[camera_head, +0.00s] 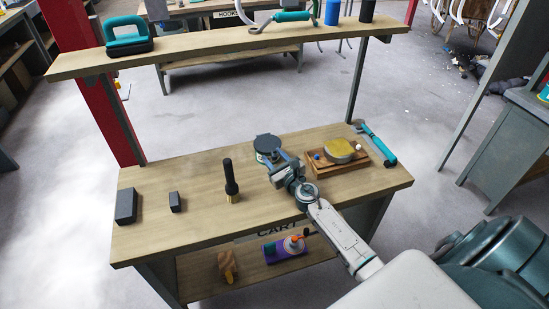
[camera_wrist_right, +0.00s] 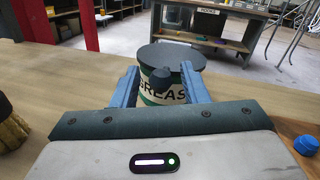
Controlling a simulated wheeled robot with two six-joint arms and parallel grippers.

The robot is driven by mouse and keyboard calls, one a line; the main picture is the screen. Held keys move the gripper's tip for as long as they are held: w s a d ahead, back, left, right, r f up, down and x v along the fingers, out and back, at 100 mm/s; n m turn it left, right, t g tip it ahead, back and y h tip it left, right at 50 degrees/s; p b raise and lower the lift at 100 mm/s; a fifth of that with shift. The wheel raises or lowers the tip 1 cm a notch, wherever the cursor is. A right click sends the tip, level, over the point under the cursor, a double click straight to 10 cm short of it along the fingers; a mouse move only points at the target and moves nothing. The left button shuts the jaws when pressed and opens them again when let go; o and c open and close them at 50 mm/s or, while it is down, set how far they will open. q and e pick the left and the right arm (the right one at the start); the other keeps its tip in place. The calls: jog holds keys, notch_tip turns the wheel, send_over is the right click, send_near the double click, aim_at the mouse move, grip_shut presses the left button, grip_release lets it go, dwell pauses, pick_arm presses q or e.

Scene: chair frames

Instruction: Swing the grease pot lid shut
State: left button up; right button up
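The grease pot (camera_wrist_right: 160,97) is a white and green can lettered GREASE, standing on the bench in front of my right gripper. It shows in the head view just under its lid (camera_head: 268,143), a dark grey disc. In the right wrist view the lid (camera_wrist_right: 172,55) lies across the pot's top; whether it is fully seated cannot be told. A dark knob (camera_wrist_right: 161,78) shows at the pot's near side, between the fingers. My right gripper (camera_head: 272,160) is open, its blue fingers (camera_wrist_right: 160,75) apart, with visible gaps beside the knob. My left gripper is not in view.
A black-handled brush (camera_head: 231,182) stands left of the gripper. A wooden tray (camera_head: 318,165) with a yellow sponge lies to the right, near a teal-handled tool (camera_head: 378,144). Dark blocks (camera_head: 126,206) sit at the left. A raised shelf (camera_head: 200,51) spans the back.

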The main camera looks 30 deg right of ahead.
jog(key=s, duration=1)
jog(key=shift+s+a+b, duration=0.15)
jog(key=shift+s+b, duration=0.1)
jog(key=shift+b, duration=0.1)
jog(key=shift+s, duration=0.15)
